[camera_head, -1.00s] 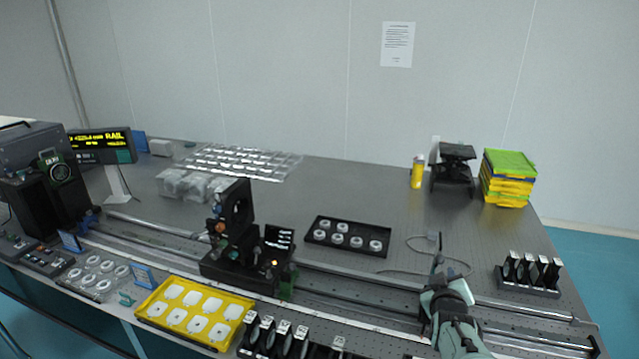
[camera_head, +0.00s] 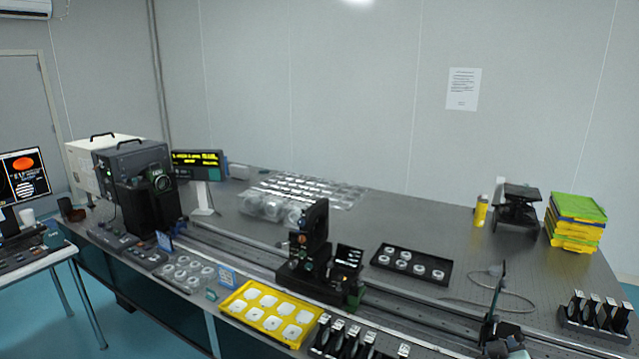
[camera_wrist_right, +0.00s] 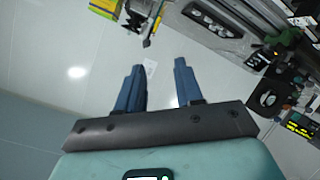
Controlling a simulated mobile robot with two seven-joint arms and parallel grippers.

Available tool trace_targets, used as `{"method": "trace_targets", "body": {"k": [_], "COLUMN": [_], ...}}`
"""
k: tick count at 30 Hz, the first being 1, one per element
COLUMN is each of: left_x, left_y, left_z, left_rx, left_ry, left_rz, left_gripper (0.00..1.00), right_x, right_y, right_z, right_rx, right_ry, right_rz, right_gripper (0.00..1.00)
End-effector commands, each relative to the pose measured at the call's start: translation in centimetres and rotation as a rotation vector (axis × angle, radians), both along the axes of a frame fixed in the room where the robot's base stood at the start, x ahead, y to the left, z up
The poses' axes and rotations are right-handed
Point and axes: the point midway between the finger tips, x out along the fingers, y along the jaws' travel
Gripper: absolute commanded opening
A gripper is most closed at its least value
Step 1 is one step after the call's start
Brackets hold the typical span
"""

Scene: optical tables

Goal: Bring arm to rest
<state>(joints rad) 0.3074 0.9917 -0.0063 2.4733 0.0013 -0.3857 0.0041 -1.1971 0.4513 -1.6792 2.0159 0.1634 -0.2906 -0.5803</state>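My right gripper (camera_wrist_right: 158,82) shows in the right wrist view with its two blue-grey fingers apart and nothing between them. Behind the fingers is the pale wall. My left gripper is not in view.
A black stage assembly (camera_head: 312,250) stands on the rail left of the gripper. A black tray of rings (camera_head: 411,264) lies behind, and a row of black mounts (camera_head: 594,316) stands to the right. A yellow tray (camera_head: 238,306) lies at the front.

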Motion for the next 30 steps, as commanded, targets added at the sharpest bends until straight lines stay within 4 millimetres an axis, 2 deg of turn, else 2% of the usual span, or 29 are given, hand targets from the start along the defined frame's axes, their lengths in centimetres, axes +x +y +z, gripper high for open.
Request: {"method": "trace_targets", "body": {"k": [1, 5, 8, 11, 14, 15, 18, 20, 21, 24, 27, 30], "left_x": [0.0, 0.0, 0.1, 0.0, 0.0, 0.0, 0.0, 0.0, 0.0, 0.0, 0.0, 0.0], "left_y": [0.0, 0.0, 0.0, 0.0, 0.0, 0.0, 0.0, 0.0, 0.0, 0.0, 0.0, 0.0], "left_z": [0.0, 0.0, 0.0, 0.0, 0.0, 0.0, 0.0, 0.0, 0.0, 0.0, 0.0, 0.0], "left_rx": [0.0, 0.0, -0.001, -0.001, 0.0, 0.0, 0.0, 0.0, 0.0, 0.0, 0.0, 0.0], "left_ry": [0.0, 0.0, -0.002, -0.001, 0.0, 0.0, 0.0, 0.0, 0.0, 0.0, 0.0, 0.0], "left_rz": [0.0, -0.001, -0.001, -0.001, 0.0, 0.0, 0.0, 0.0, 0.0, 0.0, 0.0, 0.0], "left_gripper": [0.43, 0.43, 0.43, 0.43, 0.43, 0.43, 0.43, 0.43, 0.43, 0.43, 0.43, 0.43], "right_x": [0.0, -0.2, -0.9, -2.3, -4.8, -6.2, -10.2, -13.0, -15.0, -20.2, -25.2, -28.7], "right_y": [0.4, 1.8, 2.8, 3.9, 5.3, 6.0, 8.1, 9.6, 10.7, 14.3, 18.5, 22.4], "right_z": [-2.1, -7.1, -11.7, -17.1, -23.6, -26.3, -32.6, -36.0, -38.0, -42.4, -45.1, -46.1], "right_rx": [0.006, 0.04, 0.076, 0.128, 0.203, 0.242, 0.351, 0.424, 0.479, 0.632, 0.8, 0.954], "right_ry": [0.039, 0.123, 0.199, 0.291, 0.403, 0.452, 0.571, 0.64, 0.686, 0.795, 0.89, 0.951], "right_rz": [0.001, 0.006, 0.006, 0.001, -0.013, -0.022, -0.048, -0.069, -0.085, -0.13, -0.179, -0.222], "right_gripper": [0.36, 0.36, 0.36, 0.36, 0.36, 0.36, 0.36, 0.36, 0.36, 0.36, 0.36, 0.36]}}
